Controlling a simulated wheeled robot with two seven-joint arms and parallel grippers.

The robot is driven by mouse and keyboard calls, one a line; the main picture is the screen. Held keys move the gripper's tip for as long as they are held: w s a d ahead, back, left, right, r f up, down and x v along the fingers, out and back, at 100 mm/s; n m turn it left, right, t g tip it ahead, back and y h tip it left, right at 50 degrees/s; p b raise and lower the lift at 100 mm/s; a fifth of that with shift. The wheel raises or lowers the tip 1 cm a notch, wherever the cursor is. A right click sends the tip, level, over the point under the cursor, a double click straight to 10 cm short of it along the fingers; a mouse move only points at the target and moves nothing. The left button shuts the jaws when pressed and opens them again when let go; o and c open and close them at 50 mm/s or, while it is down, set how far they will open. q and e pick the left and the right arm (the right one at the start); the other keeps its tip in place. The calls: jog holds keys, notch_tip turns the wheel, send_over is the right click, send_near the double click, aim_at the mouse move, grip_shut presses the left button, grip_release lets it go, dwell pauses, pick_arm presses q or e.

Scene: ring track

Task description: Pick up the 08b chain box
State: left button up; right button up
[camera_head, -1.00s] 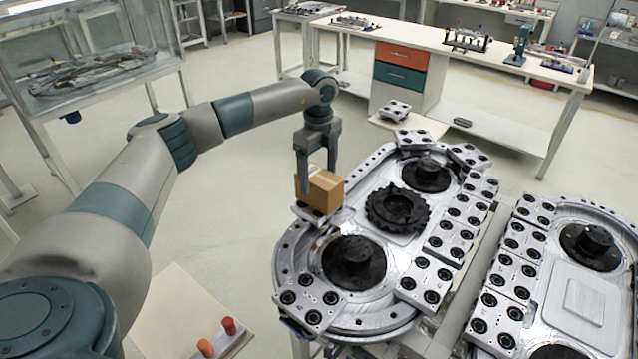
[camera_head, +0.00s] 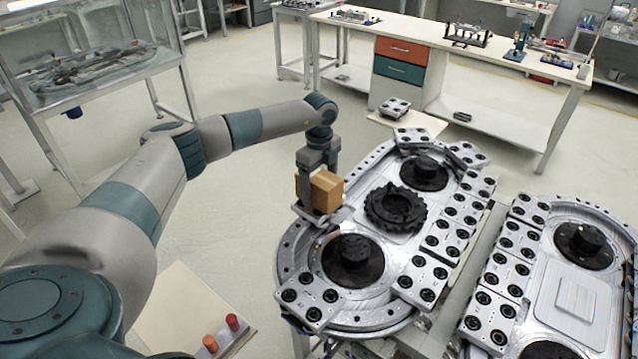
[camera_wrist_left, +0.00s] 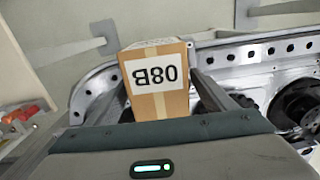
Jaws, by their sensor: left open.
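The 08b chain box (camera_head: 327,191) is a small brown cardboard carton. It sits on a metal carriage plate (camera_head: 318,217) at the left edge of the near ring track (camera_head: 290,255). In the left wrist view the box (camera_wrist_left: 157,80) shows its white 08B label upside down. My left gripper (camera_head: 315,186) is open and lowered over the box from above, with a finger on either side of it. Whether the fingers touch the box I cannot tell. My right gripper is not in view.
Several carriages with black rollers line the near track's right side. A second track (camera_head: 568,285) stands to the right. A long workbench (camera_head: 480,65) is behind. A pale surface with red and orange cylinders (camera_head: 222,332) lies at lower left.

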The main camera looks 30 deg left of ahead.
pick_arm(q)
jog(key=shift+f, duration=0.6)
jog(key=c, duration=1.8)
jog(key=shift+r, duration=0.1)
jog(key=shift+c, duration=0.8)
jog(key=shift+w+r, duration=0.1)
jog(key=shift+r, duration=0.05)
